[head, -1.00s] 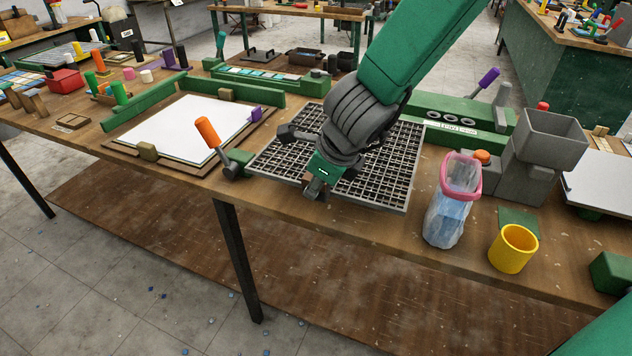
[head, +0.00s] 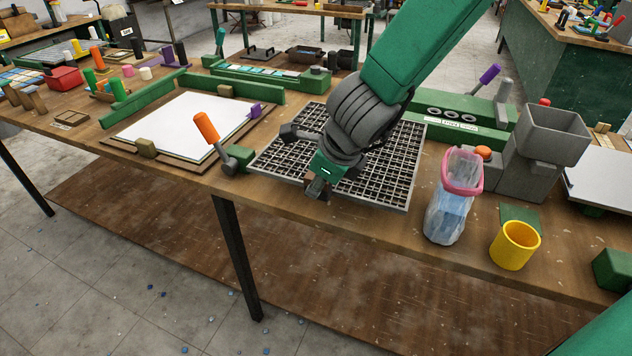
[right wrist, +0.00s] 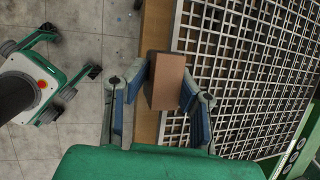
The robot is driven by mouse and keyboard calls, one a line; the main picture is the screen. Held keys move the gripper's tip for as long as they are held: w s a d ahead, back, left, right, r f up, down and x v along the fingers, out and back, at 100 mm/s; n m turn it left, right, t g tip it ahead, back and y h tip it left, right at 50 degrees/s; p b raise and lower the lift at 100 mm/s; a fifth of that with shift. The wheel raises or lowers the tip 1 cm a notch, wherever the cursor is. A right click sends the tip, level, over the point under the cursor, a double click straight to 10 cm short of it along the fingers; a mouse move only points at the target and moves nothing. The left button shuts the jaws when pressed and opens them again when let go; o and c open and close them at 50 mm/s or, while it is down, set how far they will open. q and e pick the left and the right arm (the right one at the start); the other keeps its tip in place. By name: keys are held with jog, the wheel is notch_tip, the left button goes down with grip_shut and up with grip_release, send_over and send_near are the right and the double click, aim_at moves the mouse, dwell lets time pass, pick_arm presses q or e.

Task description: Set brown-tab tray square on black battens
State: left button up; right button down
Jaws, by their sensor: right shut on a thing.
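The tray is a dark metal lattice (head: 385,178) lying on the wooden bench, slightly askew to the bench's front edge. It also shows in the right wrist view (right wrist: 245,75). Its brown tab (right wrist: 164,80) is a block at the tray's near edge. My right gripper (head: 318,189) is over that near edge and is shut on the brown tab, with blue-padded fingers on both sides of it in the right wrist view. The arm hides part of the tray's middle and back. I cannot make out the black battens. My left gripper is not in view.
An orange-handled clamp (head: 207,130) stands at the tray's left corner, beside a white-sheet board (head: 180,125). A green fixture (head: 465,120) runs behind. A bagged container (head: 452,205), yellow cup (head: 515,246) and grey hopper (head: 550,135) stand to the right.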

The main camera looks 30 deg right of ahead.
jog(key=shift+d, duration=0.15)
jog(key=shift+f+b, duration=0.35)
dwell(0.4)
jog(key=c, duration=1.3)
grip_release()
jog(key=shift+o, duration=0.2)
jog(key=shift+s+r, duration=0.1)
jog(key=shift+r, duration=0.15)
jog(key=v, duration=1.1)
jog(key=shift+r, duration=0.15)
